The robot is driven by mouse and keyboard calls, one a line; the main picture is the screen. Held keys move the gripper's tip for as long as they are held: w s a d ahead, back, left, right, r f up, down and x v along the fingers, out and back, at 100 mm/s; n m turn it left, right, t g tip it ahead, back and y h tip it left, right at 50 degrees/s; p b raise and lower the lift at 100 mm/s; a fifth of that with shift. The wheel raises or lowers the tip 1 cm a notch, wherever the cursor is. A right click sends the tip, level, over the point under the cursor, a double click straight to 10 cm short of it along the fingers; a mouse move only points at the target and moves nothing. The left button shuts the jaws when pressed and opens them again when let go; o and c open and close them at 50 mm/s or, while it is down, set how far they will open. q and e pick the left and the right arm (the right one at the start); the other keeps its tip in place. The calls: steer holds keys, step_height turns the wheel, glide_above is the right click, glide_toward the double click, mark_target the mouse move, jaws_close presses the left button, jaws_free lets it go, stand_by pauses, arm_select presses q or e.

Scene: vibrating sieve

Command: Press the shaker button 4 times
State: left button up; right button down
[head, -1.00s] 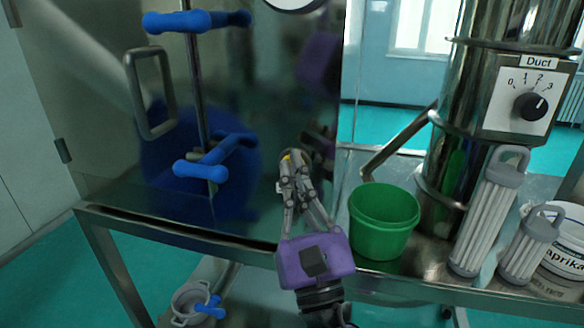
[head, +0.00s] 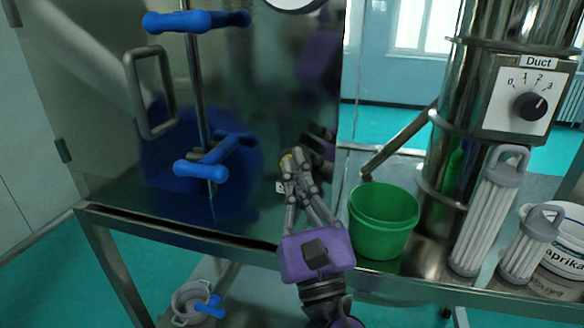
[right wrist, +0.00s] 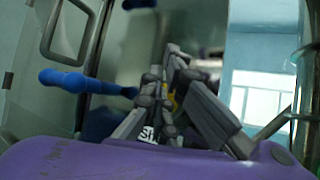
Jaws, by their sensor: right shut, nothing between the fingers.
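My right gripper (head: 297,160) has its fingers together and empty, with the tips at the front of the shiny metal cabinet (head: 268,110). It also shows in the right wrist view (right wrist: 168,75), pointing at the same panel. A small yellow patch (right wrist: 171,101) shows between the fingers there, and a partly covered white-lettered label (right wrist: 149,133) is just below. The shaker button is largely hidden behind the fingers. I cannot tell whether the tips touch it. My left gripper is not in view.
A green bucket (head: 384,222) stands on the bench right of my right gripper. Blue clamp handles (head: 203,170) and a grey door handle (head: 152,95) stick out at the left. A duct with a dial (head: 530,106), filter cartridges (head: 486,212) and a white tub (head: 566,255) are at the right.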

steer(key=shift+w+d, duration=0.25)
steer(key=shift+w, duration=0.35)
stand_by(0.5)
steer(key=shift+s+a, duration=0.1)
steer(key=shift+s, duration=0.05)
steer(key=shift+s+a, duration=0.2)
steer(key=shift+s, duration=0.35)
steer(key=shift+s+a, duration=0.2)
steer(key=shift+s, duration=0.3)
steer(key=shift+s+a, duration=0.25)
steer(key=shift+s, duration=0.55)
steer(key=shift+s+a, duration=0.25)
steer(key=shift+s, duration=0.55)
steer(key=shift+s+a, duration=0.25)
steer(key=shift+s, duration=0.55)
